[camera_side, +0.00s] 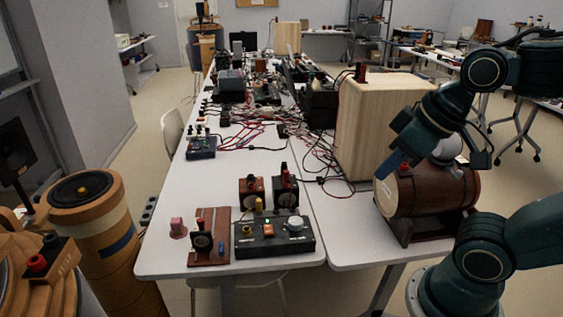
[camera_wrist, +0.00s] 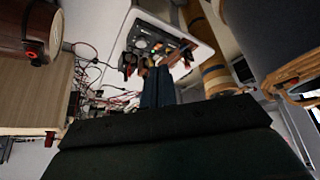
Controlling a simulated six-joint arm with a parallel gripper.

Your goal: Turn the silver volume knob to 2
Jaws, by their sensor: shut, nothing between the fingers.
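The silver volume knob (camera_side: 295,224) is a pale round knob on the right end of a low black box (camera_side: 273,244) near the table's front edge. I cannot read its setting.
A wooden barrel (camera_side: 440,190) on a dark stand and a tall light wood cabinet (camera_side: 372,125) stand on the right. Small black and red units (camera_side: 285,191) stand behind the box. A brown board (camera_side: 209,222) lies left of it. Cables (camera_side: 310,150) spread behind.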

